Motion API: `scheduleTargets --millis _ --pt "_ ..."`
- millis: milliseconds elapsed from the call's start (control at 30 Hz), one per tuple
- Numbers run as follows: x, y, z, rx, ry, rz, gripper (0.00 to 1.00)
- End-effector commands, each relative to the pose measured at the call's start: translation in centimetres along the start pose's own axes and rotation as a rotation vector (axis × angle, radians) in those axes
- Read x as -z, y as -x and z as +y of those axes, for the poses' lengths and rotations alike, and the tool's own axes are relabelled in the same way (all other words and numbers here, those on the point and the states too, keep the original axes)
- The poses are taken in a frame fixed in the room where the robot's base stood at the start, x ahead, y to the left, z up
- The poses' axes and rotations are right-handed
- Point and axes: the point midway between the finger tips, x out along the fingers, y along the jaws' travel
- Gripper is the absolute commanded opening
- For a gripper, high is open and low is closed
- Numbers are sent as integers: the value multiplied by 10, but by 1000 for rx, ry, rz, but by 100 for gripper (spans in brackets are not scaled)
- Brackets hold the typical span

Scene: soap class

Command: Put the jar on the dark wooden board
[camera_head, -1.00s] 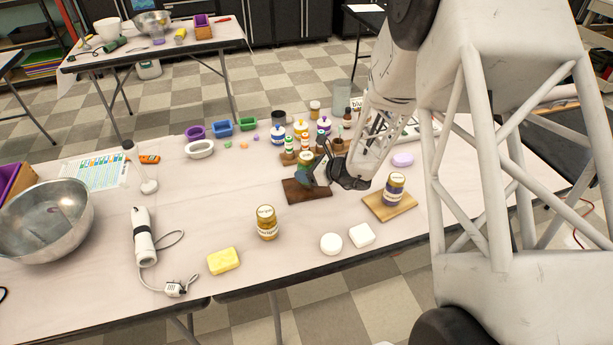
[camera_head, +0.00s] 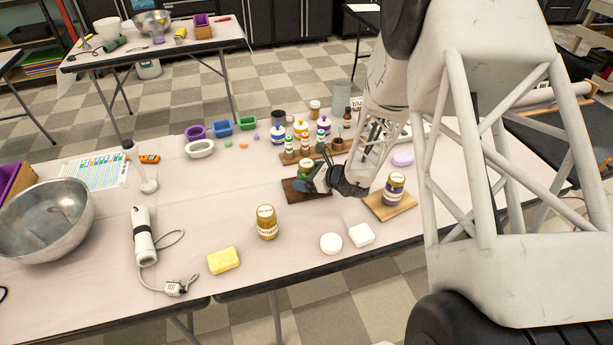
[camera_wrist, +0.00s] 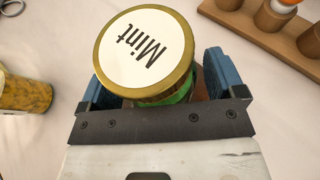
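A jar (camera_head: 305,167) with a gold-rimmed white lid and green contents is at the dark wooden board (camera_head: 293,196). In the wrist view its lid (camera_wrist: 145,48) reads "Mint" and fills the space above the fingers. My gripper (camera_head: 318,178) reaches in from the right. Its blue fingers (camera_wrist: 160,88) stand on both sides of the jar's body and appear closed on it. The jar is over the board's back part. Its base is partly hidden, so I cannot tell whether it touches the board.
A light wooden board (camera_head: 404,207) carries a purple-blue jar (camera_head: 394,187) at right. A yellow-brown jar (camera_head: 267,223) stands in front. Several bottles (camera_head: 303,137) on a wooden rack (camera_head: 290,157) stand close behind. White soaps (camera_head: 361,235) and a yellow sponge-like block (camera_head: 224,260) lie near the front edge.

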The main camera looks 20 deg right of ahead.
Motion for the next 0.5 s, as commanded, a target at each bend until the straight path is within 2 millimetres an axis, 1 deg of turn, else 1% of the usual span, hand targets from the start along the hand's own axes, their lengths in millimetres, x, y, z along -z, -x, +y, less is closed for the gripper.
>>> scheduleTargets --millis 367,500 --pt "-2 1 0 0 1 0 88" --pt "-3 8 0 0 1 0 88"
